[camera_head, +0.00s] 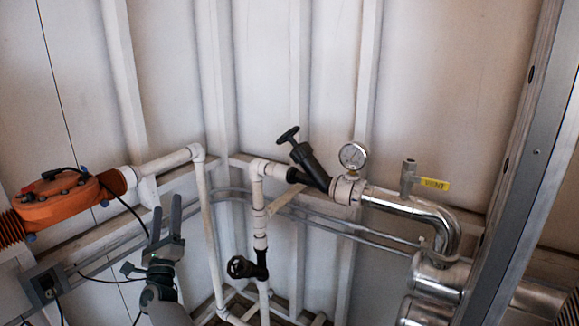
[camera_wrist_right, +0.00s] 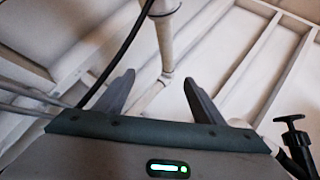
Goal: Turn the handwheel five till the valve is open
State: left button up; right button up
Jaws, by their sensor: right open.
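A small black handwheel (camera_head: 240,267) sits on a black valve on the white vertical pipe, low in the middle of the head view. A second black valve (camera_head: 310,165) is tilted on the upper pipe, with a black handle (camera_head: 288,135) at its top. I can read no number on either. My right gripper (camera_head: 167,206) is left of the low handwheel, fingers up, apart from it. In the wrist view the right gripper (camera_wrist_right: 159,79) is open, with nothing held between its fingers. A black handle (camera_wrist_right: 289,118) shows at that view's right edge. My left gripper is not in view.
White pipes (camera_head: 203,205) stand between the gripper and the low handwheel. An orange device (camera_head: 62,200) with a black cable is at the left. A gauge (camera_head: 353,156), a yellow-tagged tap (camera_head: 408,178) and shiny pipes (camera_head: 440,274) are at the right, beside a metal post (camera_head: 520,170).

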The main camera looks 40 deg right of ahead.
jog(key=s+d+r+m+g+h+b, duration=0.25)
jog(key=r+m+g, duration=0.3)
jog(key=m, duration=0.35)
jog(key=s+d+r+m+g+h+b, duration=0.2)
jog(key=s+d+r+m+g+h, duration=0.15)
jog(key=r+m, duration=0.4)
jog(key=s+d+r+m+g+h+b, duration=0.2)
jog(key=r+m+g+h+b, duration=0.15)
jog(key=r+m+g, duration=0.4)
jog(key=m+g+y+b, duration=0.2)
jog(key=m+y+b, duration=0.65)
jog(key=m, duration=1.25)
send_near(284, 137)
jog(key=a, duration=0.4)
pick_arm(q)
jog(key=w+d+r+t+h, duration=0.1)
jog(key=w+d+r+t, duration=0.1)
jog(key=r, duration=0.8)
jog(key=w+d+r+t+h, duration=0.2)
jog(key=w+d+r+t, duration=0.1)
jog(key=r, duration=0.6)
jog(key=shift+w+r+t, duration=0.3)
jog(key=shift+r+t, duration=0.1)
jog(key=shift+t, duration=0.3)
pick_arm(e)
jog(key=shift+a+r+h, duration=0.1)
jog(key=shift+h, duration=0.2)
